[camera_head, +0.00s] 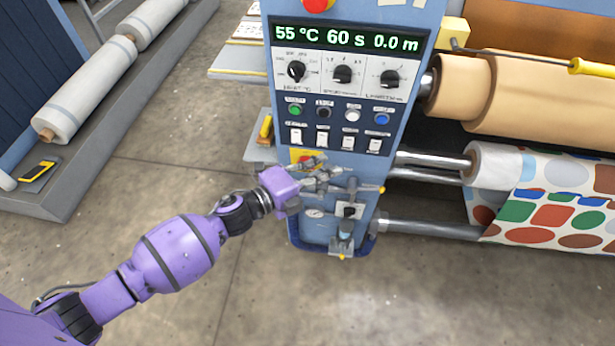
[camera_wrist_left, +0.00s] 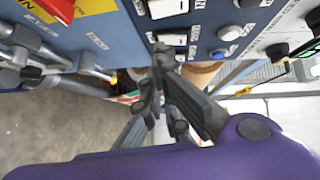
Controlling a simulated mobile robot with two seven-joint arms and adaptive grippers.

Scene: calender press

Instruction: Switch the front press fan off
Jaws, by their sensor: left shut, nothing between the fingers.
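The blue press control panel (camera_head: 262,70) stands upright in the middle of the head view. Several white rocker switches (camera_head: 348,140) sit in a row below its coloured buttons (camera_head: 352,115); their small labels are not legible, so I cannot tell which one is the front press fan's. My left gripper (camera_head: 325,169) is shut and empty, just below the switch row in the head view. In the left wrist view its closed fingertips (camera_wrist_left: 162,54) are close to a white switch (camera_wrist_left: 173,39); contact cannot be told. My right gripper is not in view.
A lit display (camera_head: 346,40) reads 55 °C, 60 s, 0.0 m above three black knobs (camera_head: 342,74). A red button (camera_head: 318,4) tops the panel. Gauge and valve fittings (camera_head: 348,211) project below the switches. Rollers with patterned fabric (camera_head: 560,205) lie right; open floor (camera_head: 140,190) lies left.

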